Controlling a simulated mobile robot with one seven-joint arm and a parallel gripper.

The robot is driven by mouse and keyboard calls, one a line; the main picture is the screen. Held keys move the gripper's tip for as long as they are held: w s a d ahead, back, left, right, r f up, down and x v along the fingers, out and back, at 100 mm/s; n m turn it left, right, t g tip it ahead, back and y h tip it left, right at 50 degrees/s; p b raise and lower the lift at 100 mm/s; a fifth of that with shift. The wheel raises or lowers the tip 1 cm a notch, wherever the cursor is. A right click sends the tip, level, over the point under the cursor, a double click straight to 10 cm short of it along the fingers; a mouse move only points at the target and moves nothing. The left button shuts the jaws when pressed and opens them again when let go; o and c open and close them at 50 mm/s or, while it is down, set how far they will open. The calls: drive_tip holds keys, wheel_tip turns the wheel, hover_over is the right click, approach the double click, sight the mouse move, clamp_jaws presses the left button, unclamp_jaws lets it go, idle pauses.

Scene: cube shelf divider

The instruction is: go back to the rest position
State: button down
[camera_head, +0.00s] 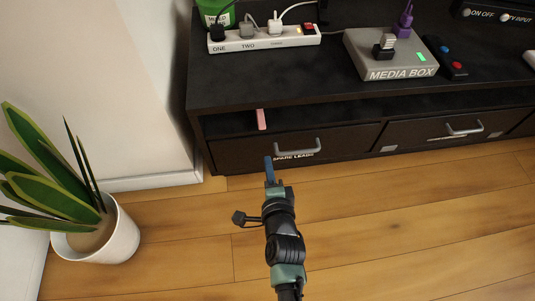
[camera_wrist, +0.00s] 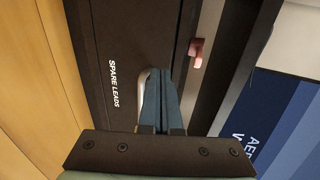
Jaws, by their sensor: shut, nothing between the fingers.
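My gripper (camera_head: 269,163) is shut and empty, in front of the drawer marked SPARE LEADS (camera_head: 345,141) in the head view. In the wrist view its closed blue fingers (camera_wrist: 164,75) overlap the drawer front and partly hide the metal handle (camera_wrist: 143,95). The handle (camera_head: 298,151) lies just right of the fingertips in the head view. I cannot tell whether the fingers touch it. The drawer looks closed.
A dark cabinet (camera_head: 275,92) carries a power strip (camera_head: 265,38) and a grey MEDIA BOX (camera_head: 390,55). A pink object (camera_head: 261,119) sticks out from the open shelf. A potted plant (camera_head: 120,235) stands at left. The wooden floor (camera_head: 400,220) at right is clear.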

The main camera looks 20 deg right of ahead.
drive_tip(key=p+v, duration=0.2)
drive_tip(key=v, duration=0.5)
drive_tip(key=shift+p, duration=0.35)
drive_tip(key=shift+r, duration=0.1)
